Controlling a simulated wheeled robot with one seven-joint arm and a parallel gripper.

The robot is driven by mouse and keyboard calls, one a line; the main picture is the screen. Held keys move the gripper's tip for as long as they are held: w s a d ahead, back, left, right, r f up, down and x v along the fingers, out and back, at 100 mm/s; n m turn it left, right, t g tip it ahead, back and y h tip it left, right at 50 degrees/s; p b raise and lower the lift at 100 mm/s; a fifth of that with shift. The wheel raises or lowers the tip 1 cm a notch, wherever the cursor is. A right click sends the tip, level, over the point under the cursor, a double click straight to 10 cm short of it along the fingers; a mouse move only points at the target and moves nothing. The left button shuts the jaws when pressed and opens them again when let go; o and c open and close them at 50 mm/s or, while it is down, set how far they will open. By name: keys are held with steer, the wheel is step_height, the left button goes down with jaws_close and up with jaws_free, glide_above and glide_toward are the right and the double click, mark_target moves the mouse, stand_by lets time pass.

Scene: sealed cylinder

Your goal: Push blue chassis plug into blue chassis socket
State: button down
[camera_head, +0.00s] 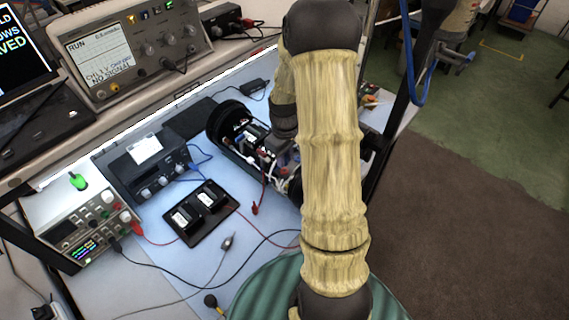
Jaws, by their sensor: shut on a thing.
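My arm comes up from the bottom, bends at the top and reaches down behind itself to a dark wrist. My gripper (285,150) shows only in part below that wrist, over the open black cylinder (232,112) with its wiring and parts. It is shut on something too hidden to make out. I cannot make out the blue chassis plug or the blue chassis socket. A blue lead (200,158) runs from the front of a black box (150,165) left of the cylinder.
An oscilloscope (130,45) stands on the back shelf. A black post (405,80) stands right of my arm.

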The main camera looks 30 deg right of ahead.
steer(key=shift+r+p, duration=1.1)
steer(key=shift+r, duration=0.35)
